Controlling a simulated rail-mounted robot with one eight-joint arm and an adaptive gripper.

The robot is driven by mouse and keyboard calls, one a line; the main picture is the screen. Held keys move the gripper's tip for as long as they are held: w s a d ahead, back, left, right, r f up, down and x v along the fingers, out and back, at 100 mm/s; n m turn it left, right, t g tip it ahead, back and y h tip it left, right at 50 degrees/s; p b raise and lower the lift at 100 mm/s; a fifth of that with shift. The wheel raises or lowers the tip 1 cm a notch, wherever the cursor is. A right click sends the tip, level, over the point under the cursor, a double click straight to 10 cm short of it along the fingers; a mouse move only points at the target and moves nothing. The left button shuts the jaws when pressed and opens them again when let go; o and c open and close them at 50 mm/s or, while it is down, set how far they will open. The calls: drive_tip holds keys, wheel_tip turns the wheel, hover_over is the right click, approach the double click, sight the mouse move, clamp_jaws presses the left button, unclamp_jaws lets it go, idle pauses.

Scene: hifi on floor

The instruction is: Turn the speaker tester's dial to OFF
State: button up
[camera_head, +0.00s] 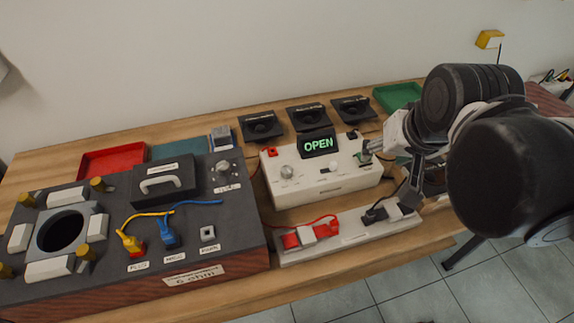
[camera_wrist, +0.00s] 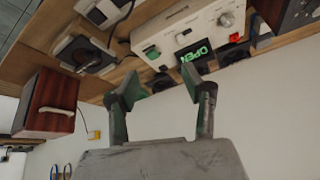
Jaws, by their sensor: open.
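The white tester box (camera_head: 325,186) stands on the bench with a lit display (camera_head: 318,144) reading OPEN. Its silver dial (camera_head: 287,172) is on the left of its top; the dial's setting is too small to read. The wrist view shows the box upside down, with the dial (camera_wrist: 226,19) at upper right and the display (camera_wrist: 196,60) beyond the fingers. My gripper (camera_head: 386,166) is at the right end of the box, away from the dial. In the wrist view its two fingers (camera_wrist: 160,87) are apart with nothing between them.
A dark panel box (camera_head: 105,245) with its own knob (camera_head: 223,167), yellow and blue plugs and a handle fills the left. A white strip (camera_head: 345,236) with red and black clips lies in front of the tester. Several black speakers (camera_head: 308,116) stand behind it. A red tray (camera_head: 112,160) is at back left.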

drive_tip(key=w+a+m+g+p, duration=0.2)
drive_tip(key=w+a+g, duration=0.1)
drive_tip(key=w+a, duration=0.55)
drive_tip(key=m+g+p, duration=0.2)
drive_tip(key=g, duration=0.1)
hover_over(287, 169)
wheel_tip(287, 169, down, 5)
wheel_tip(287, 169, down, 13)
drive_tip(key=shift+f+b, duration=0.15)
drive_tip(key=shift+b, duration=0.15)
clamp_jaws()
